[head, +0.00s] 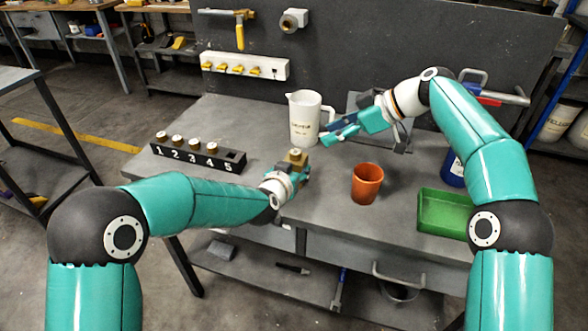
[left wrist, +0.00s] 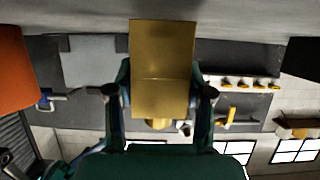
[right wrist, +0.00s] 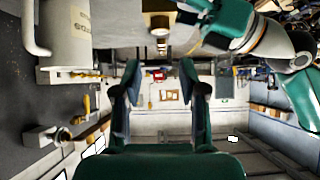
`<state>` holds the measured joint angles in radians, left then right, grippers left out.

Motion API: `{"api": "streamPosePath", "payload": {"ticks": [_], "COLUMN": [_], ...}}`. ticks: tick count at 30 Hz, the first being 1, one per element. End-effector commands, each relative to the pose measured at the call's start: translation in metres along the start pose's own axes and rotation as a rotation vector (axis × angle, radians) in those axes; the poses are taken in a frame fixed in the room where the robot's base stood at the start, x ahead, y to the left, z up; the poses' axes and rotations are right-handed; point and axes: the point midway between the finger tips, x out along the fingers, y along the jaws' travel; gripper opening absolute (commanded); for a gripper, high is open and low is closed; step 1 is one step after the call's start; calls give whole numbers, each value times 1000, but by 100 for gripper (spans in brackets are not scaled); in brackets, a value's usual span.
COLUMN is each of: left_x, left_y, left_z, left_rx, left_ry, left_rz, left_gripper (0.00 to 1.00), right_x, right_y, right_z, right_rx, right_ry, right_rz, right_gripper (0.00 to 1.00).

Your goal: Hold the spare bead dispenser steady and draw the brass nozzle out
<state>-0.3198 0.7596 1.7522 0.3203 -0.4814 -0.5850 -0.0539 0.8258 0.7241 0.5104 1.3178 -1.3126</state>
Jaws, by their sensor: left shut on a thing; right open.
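The spare bead dispenser (head: 295,161), a brass-coloured block, stands upright in my left gripper (head: 297,170), just above or on the bench; I cannot tell which. The left wrist view shows the block (left wrist: 162,60) between both fingers. The brass nozzle (head: 295,152) appears as a small round piece on top of the block, and a round brass end also shows in the left wrist view (left wrist: 158,124). My right gripper (head: 327,136) is open and empty, above and to the right of the block. The right wrist view shows nothing between its fingers (right wrist: 160,72).
A black numbered rack (head: 200,157) holds several round-topped pieces, with slot 5 empty. A white jug (head: 305,118) stands behind the grippers. An orange cup (head: 367,184) and a green tray (head: 447,212) are to the right.

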Motion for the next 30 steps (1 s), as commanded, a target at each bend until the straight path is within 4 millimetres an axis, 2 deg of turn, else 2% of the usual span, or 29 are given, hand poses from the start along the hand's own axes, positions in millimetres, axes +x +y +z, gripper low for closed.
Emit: {"api": "streamPosePath", "payload": {"ticks": [1, 4, 6, 9, 16, 20, 30], "left_x": [0, 0, 0, 0, 0, 0, 0], "left_y": [0, 0, 0, 0, 0, 0, 0], "left_z": [0, 0, 0, 0, 0, 0, 0], "left_rx": [0, 0, 0, 0, 0, 0, 0], "left_ry": [0, 0, 0, 0, 0, 0, 0], "left_rz": [0, 0, 0, 0, -1, -1, -1], "left_gripper": [16, 0, 0, 0, 0, 0, 0], "right_x": [0, 0, 0, 0, 0, 1, 10], "right_y": [0, 0, 0, 0, 0, 2, 0], "right_z": [0, 0, 0, 0, 0, -2, -6], "right_rx": [0, 0, 0, 5, 158, 371, 1142], "right_ry": [0, 0, 0, 0, 1, 11, 47], "right_rz": [0, 0, 0, 0, 2, 6, -31], "right_gripper": [42, 42, 42, 56, 56, 56, 56]}}
